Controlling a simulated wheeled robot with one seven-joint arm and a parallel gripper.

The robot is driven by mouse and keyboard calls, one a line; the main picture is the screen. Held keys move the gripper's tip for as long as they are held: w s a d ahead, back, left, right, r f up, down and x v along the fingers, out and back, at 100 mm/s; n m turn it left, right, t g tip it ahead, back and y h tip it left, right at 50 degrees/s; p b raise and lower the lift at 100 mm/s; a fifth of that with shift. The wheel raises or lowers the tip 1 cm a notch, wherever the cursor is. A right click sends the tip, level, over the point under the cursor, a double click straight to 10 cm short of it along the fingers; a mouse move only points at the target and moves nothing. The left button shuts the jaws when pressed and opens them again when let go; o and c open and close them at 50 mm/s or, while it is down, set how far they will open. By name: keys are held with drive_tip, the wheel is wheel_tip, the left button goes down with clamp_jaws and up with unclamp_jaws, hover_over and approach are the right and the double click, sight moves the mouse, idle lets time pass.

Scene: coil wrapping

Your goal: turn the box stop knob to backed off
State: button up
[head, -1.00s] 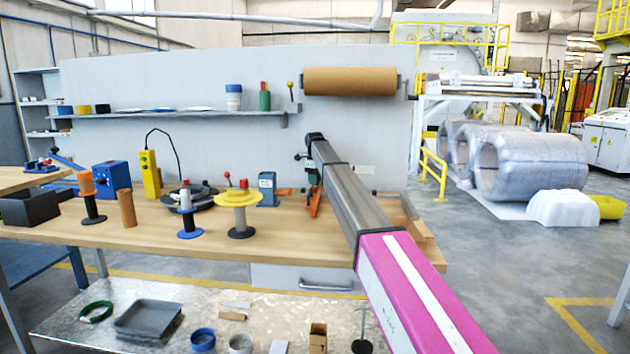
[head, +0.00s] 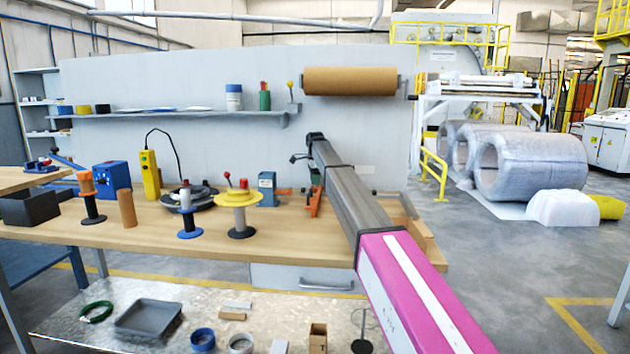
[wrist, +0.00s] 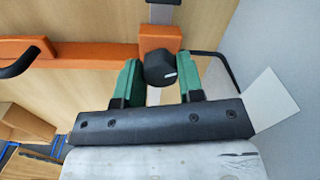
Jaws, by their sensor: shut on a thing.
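The box stop knob (wrist: 160,70) is a dark, faceted knob with a small white mark, on an orange block (wrist: 160,38) in the wrist view. My gripper (wrist: 159,82) has green fingers, one on each side of the knob, and is shut on it. In the wrist view a thin gap seems to show beside the right finger. In the head view my arm reaches over the right end of the bench and hides the knob. Part of the orange fixture (head: 313,203) shows left of the arm.
An orange bar with a black handle (wrist: 20,62) runs left from the block. A pale wall panel (wrist: 275,60) stands close on the right.

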drive_tip(key=n, duration=1.3)
drive_tip(key=shift+n, duration=0.4)
drive_tip(key=n, duration=0.7)
drive_tip(key=shift+g, duration=0.3)
drive_tip(key=n, duration=0.6)
drive_tip(key=shift+f+n, duration=0.1)
drive_tip(key=shift+n, duration=0.2)
drive_tip(key=o, duration=0.9)
drive_tip(key=shift+o, duration=0.2)
